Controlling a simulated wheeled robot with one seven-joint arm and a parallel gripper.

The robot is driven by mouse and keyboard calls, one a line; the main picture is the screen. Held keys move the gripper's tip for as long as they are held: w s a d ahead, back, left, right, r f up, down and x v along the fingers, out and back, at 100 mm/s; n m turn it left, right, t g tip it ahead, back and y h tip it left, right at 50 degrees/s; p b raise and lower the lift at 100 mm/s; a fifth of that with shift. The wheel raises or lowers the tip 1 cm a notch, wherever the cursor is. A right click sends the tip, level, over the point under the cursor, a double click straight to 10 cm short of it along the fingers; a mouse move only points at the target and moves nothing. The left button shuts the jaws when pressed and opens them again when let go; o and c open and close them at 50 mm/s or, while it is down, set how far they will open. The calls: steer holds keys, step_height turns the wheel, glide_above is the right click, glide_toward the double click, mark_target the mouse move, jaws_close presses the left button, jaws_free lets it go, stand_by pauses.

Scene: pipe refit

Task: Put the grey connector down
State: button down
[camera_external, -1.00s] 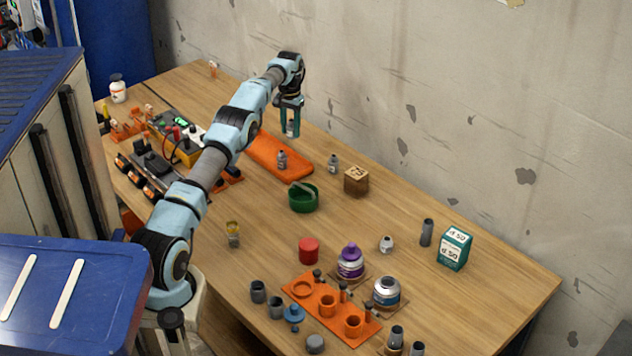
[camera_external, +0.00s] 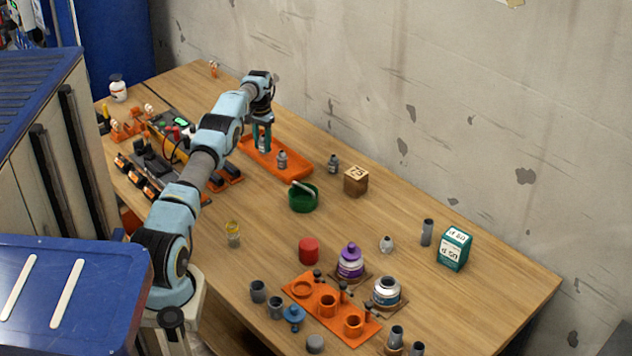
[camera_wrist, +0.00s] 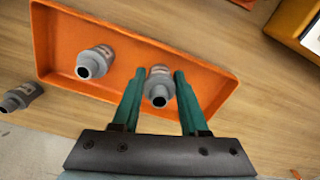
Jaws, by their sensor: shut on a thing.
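My gripper (camera_external: 262,142) has teal fingers and is shut on a grey connector, which shows between the fingertips in the wrist view (camera_wrist: 158,88). It is at the far-left part of an orange tray (camera_external: 290,168), low over or in the tray; I cannot tell whether the connector touches the tray floor. The tray also shows in the wrist view (camera_wrist: 60,40). A second grey connector (camera_external: 282,159) lies in the tray beside it, also in the wrist view (camera_wrist: 94,62). A third grey connector (camera_external: 333,163) is on the table outside the tray, also in the wrist view (camera_wrist: 20,97).
Black and orange equipment (camera_external: 150,165) is to the left. An orange fixture (camera_external: 315,300), bottles and grey pipe pieces are at the front. The table is clear along the wall.

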steer(key=shift+f, duration=1)
steer(key=shift+f, duration=0.2)
steer(key=shift+c, duration=2.2)
jaws_free()
steer(key=shift+r, duration=0.1)
